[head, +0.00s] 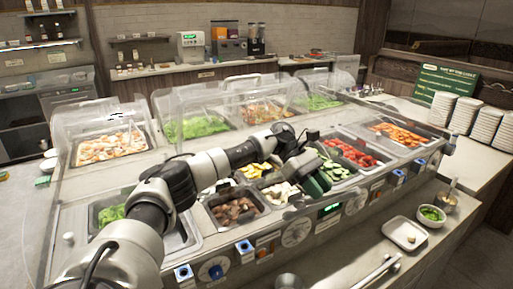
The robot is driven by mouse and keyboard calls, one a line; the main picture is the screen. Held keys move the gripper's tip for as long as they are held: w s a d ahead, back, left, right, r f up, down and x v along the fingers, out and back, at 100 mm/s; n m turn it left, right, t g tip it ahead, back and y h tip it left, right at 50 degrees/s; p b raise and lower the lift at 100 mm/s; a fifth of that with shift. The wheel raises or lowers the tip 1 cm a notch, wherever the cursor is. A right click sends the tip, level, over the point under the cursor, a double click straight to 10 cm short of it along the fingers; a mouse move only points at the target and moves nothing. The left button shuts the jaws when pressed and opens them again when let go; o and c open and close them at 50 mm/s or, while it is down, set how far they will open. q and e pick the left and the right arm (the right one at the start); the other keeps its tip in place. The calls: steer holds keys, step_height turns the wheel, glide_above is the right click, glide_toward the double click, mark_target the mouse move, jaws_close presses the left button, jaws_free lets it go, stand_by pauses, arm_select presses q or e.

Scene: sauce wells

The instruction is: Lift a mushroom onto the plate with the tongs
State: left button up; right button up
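My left arm reaches in from the lower left across the wells. Its dark gripper (314,183) is over the middle wells, beside the pale pieces that look like mushrooms (283,194). The gripper is seen from behind, so its fingers and anything between them are hidden. I cannot make out the tongs for certain. A white square plate (391,227) lies on the front ledge at the right, with a small pale piece on it. My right gripper is not in view.
Nearby wells hold brown chunks (236,211), cucumber slices (333,171) and red pieces (350,152). A clear guard (262,88) covers the back wells. A bowl of greens (431,215) and a metal cup (444,202) stand near the plate. A metal rod (376,270) lies at the front.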

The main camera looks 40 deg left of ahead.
arm_select(q)
steer(key=s+a+r+m+g, duration=0.1)
steer(key=s+a+r, duration=0.25)
steer(key=a, duration=0.35)
steer(key=s+a+r+m+g, duration=0.1)
steer(key=s+a+r, duration=0.25)
steer(key=a, duration=0.35)
step_height(320, 180, down, 10)
steer(key=b, duration=0.6)
steer(key=shift+w+y+b, duration=0.2)
steer(key=shift+y+b, duration=0.1)
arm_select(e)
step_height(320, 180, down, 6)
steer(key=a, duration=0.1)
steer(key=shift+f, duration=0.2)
arm_select(q)
steer(key=shift+a, duration=0.1)
steer(key=shift+c, duration=0.3)
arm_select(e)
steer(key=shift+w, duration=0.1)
arm_select(q)
steer(key=shift+r, duration=0.1)
jaws_close()
step_height(320, 180, up, 12)
steer(key=p, duration=0.9)
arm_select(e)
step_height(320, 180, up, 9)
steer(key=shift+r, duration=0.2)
